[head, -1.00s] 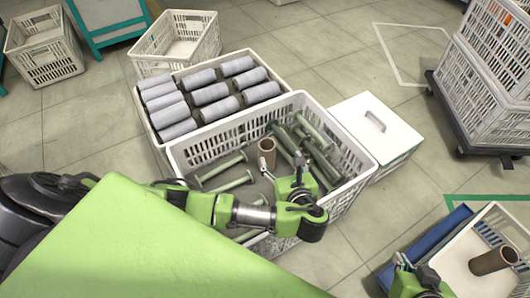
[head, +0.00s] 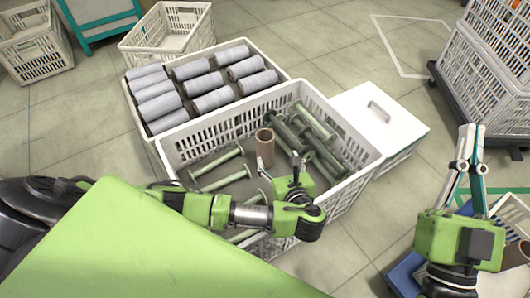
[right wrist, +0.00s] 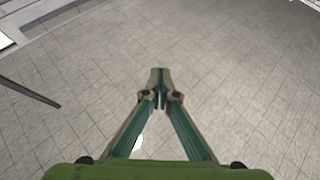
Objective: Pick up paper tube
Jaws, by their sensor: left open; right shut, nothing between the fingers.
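A brown paper tube (head: 265,150) stands upright in the white crate with green bobbins, in the head view. My left gripper (head: 280,165) is open inside this crate, close to the tube, with one finger by the tube's lower part. I cannot tell whether it touches the tube. A second brown tube (head: 519,253) lies in a white crate at the lower right, partly cut off. My right gripper (head: 473,133) points up at the right of the head view, shut and empty. In the right wrist view its fingertips (right wrist: 160,75) meet over bare floor.
Several green bobbins (head: 222,163) lie in the crate (head: 350,140). A crate of grey wound bobbins (head: 203,84) stands behind it. A white lidded box (head: 395,120) is to the right. Stacked crates (head: 490,85) stand at the far right. Floor between is clear.

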